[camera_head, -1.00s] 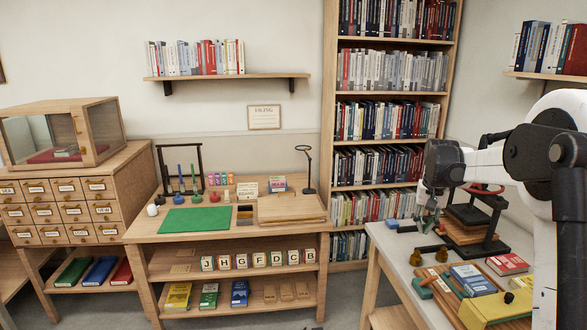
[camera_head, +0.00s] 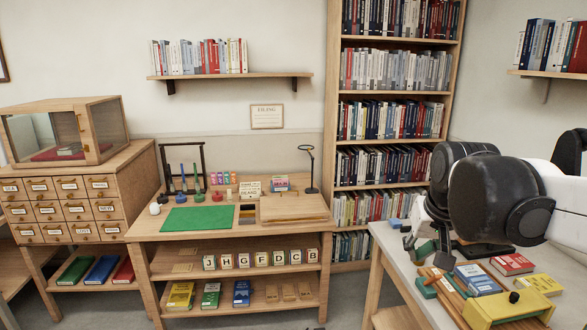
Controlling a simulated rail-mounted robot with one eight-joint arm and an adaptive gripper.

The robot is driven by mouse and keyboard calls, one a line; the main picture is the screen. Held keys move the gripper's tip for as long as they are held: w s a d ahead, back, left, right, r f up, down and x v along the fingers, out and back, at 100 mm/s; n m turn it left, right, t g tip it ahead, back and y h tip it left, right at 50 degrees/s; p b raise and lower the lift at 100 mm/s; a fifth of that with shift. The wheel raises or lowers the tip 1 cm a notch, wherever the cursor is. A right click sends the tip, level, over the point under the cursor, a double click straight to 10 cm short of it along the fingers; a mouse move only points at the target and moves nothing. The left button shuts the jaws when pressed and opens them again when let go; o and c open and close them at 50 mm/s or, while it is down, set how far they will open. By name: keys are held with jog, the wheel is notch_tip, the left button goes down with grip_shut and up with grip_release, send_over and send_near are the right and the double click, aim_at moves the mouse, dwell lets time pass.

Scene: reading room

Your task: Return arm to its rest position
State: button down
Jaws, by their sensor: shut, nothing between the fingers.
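My arm comes in from the right edge, with its large dark and white joints in front of the right-hand table (camera_head: 388,262). My gripper (camera_head: 445,260) points down over the table, below the dark wrist. It is small and partly lost against dark things behind it. It is shut and holds nothing. I cannot tell its exact height above the tabletop.
On the right table lie a blue book (camera_head: 476,279), a red book (camera_head: 511,264), a yellow book (camera_head: 541,285) and a yellow box (camera_head: 506,309). A dark press is mostly hidden behind my arm. The desk with the green mat (camera_head: 198,219) stands clear to the left.

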jog(key=s+a+f+t, duration=0.1)
jog(key=s+a+f, duration=0.1)
jog(key=s, duration=0.5)
jog(key=s+a+f+n+t, duration=0.1)
jog(key=s+a+f, duration=0.2)
jog(key=s+f, duration=0.2)
jog(key=s, duration=0.3)
jog(key=shift+f+y+b, duration=0.15)
jog(key=shift+y+b, duration=0.15)
jog(key=shift+b, duration=0.1)
jog(key=shift+s, duration=0.1)
